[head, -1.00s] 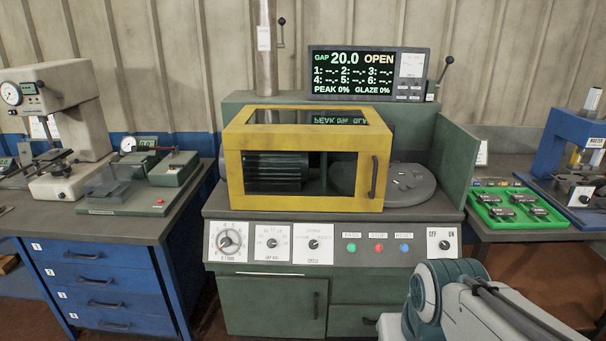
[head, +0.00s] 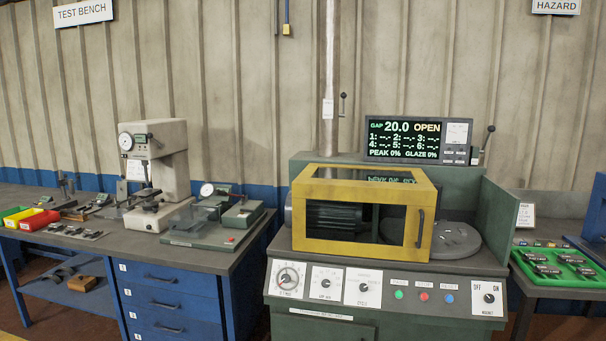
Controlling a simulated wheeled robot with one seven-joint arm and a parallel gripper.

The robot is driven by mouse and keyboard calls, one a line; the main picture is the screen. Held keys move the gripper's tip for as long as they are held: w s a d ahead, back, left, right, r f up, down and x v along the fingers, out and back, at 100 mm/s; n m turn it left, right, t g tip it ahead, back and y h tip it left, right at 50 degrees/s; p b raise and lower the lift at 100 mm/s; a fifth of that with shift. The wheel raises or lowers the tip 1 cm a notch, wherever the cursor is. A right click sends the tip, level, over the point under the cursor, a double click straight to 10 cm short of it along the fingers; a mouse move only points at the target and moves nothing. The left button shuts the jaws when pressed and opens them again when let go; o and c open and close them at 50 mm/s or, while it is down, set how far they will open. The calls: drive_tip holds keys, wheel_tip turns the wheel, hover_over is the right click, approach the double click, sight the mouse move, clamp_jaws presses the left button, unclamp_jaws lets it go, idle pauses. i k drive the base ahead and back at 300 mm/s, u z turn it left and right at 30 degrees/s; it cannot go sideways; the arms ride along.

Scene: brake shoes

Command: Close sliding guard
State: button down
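The sliding guard (head: 307,244) is a yellow box frame with clear panels on top of the green machine (head: 491,221). It covers the dark ribbed drum on the left. The round grey plate (head: 455,242) at the right is partly behind the guard's right end and partly uncovered. A dark vertical handle (head: 420,228) sits at the right end of the guard's front. The display (head: 404,139) above reads GAP 20.0 OPEN. My gripper is not in view.
The control panel (head: 331,283) has dials, coloured buttons and an OFF/ON switch. A blue-drawer bench (head: 150,258) with a press (head: 153,165) stands left. A green tray (head: 558,265) of parts lies right. Coloured bins (head: 30,220) stand far left.

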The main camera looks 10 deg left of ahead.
sight(419, 198)
drive_tip(key=u, duration=0.65)
drive_tip(key=i, duration=0.75)
drive_tip(key=u, duration=1.05)
drive_tip(key=i, duration=1.25)
drive_tip(key=z, duration=0.4)
drive_tip(key=i, duration=1.05)
drive_tip(key=z, duration=0.8)
